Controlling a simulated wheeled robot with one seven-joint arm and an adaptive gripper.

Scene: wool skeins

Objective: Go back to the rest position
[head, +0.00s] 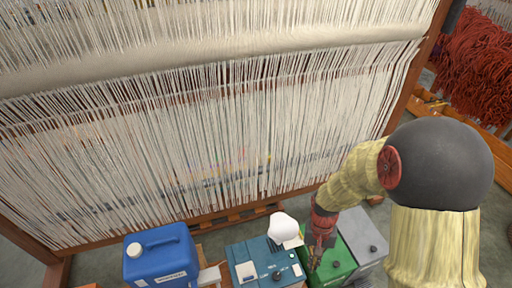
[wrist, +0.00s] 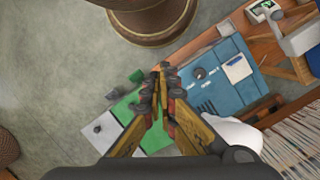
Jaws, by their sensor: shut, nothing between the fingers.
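My gripper (head: 314,262) hangs at the lower middle of the head view, over the green box (head: 338,258). Its fingers are shut with nothing between them. In the wrist view the gripper (wrist: 161,78) shows its fingertips together above the floor and the green box (wrist: 126,112). My arm comes in from the right and hides part of the green box and the grey box (head: 368,243).
A teal box (head: 248,251) stands left of my gripper, with a white rounded thing (head: 283,227) by it. A blue canister (head: 158,258) is farther left. A loom with pale threads (head: 200,130) fills the back. Red skeins (head: 475,60) hang at right.

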